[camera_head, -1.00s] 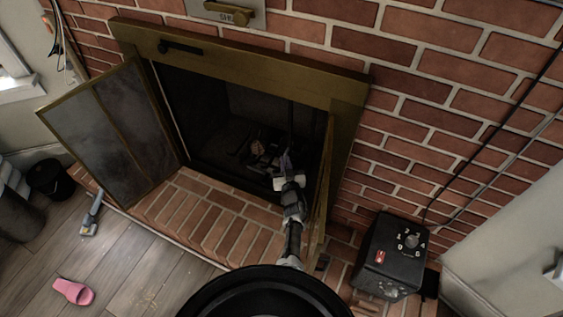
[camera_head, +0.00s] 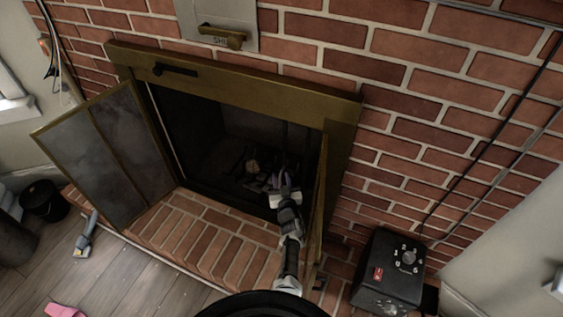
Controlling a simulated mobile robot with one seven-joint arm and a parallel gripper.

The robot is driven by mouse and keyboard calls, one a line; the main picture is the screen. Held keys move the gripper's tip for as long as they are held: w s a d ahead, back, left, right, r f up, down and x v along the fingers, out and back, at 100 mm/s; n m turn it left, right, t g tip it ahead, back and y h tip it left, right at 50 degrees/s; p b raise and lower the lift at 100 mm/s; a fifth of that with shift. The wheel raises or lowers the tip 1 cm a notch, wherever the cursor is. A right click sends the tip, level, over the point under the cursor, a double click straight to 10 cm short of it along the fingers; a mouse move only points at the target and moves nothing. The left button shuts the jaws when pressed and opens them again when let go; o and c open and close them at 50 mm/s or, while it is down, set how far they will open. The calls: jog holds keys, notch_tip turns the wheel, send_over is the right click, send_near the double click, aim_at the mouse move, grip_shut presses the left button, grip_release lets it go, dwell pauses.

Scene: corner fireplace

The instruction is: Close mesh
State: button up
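The brick corner fireplace has a brass frame (camera_head: 240,88). Its left glass door (camera_head: 105,150) stands swung open, and its right door (camera_head: 321,200) is open and seen nearly edge-on. A dark panel that may be the mesh (camera_head: 185,130) hangs inside at the left of the opening; I cannot make out its weave or its edge. My arm reaches into the right part of the opening, just left of the right door. My gripper (camera_head: 280,183) is inside the dark firebox, small and shadowed. Whether its fingers are open or touch anything cannot be told.
A brick hearth (camera_head: 205,235) lies before the opening. A black control box (camera_head: 390,275) with a dial stands at the right. A brass handle (camera_head: 222,36) is above the frame. A black bucket (camera_head: 44,201), a grey tool (camera_head: 86,235) and a pink slipper (camera_head: 65,311) are at the left.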

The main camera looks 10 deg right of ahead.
jog(key=p, duration=0.5)
send_near(278, 131)
jog(key=w+f, duration=0.4)
jog(key=f, duration=0.1)
jog(key=shift+d+f, duration=0.1)
jog(key=shift+f, duration=0.05)
jog(key=shift+w+r, duration=0.1)
jog(key=shift+r, duration=2.55)
